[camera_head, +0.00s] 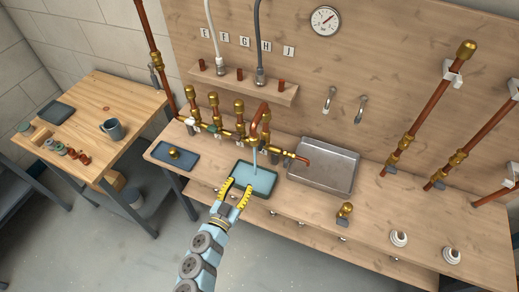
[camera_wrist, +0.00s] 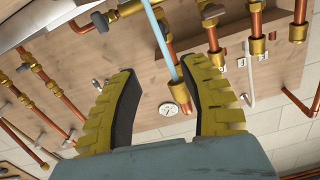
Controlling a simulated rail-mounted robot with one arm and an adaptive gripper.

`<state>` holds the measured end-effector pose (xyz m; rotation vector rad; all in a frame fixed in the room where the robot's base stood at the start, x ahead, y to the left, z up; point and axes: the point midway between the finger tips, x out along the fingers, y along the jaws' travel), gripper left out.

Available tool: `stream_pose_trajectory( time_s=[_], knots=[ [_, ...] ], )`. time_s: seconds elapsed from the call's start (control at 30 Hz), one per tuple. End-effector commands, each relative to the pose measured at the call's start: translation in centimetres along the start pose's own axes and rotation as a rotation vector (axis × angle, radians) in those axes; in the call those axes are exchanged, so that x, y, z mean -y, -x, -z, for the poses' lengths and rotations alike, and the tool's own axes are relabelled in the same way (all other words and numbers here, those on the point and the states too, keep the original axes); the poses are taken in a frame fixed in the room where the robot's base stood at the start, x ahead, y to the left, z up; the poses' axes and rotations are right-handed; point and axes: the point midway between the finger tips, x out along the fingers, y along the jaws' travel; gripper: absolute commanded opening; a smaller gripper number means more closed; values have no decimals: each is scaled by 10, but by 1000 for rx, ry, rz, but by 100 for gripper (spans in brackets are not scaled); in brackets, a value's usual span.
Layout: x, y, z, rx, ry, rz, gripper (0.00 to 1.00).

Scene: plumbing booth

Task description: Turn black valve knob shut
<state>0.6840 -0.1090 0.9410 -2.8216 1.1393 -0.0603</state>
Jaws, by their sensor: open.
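A brass and copper manifold (camera_head: 225,130) with several small valve knobs runs along the back of the bench. My gripper (camera_head: 240,184) is open and empty, in front of the manifold and over the front of a blue tray (camera_head: 270,186). In the wrist view my gripper's yellow fingers (camera_wrist: 160,70) are spread apart, touching no knob.
A light blue water stream (camera_head: 254,158) falls from a curved copper spout (camera_head: 258,112) toward the tray. A metal sink (camera_head: 335,165) lies right of it, a dark blue tray (camera_head: 165,160) left. Upright copper pipes (camera_head: 430,105) stand at right. A shelf (camera_head: 240,85) hangs above the manifold.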

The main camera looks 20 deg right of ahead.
Motion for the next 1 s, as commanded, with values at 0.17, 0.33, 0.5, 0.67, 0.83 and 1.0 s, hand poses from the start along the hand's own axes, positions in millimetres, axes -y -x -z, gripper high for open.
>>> stream_pose_trajectory(
  time_s=[0.17, 0.33, 0.5, 0.67, 0.83, 1.0],
  knots=[
    [1, -12, 1, 0, 0, 2, 45],
    [0, -35, 2, -2, 1, 1, 45],
    [0, -58, 1, -2, 1, 1, 45],
    [0, -76, 1, -1, 0, 0, 45],
    [1, -97, 2, -3, 1, 1, 45],
    [0, -114, 0, -1, 2, 1, 45]
  ],
)
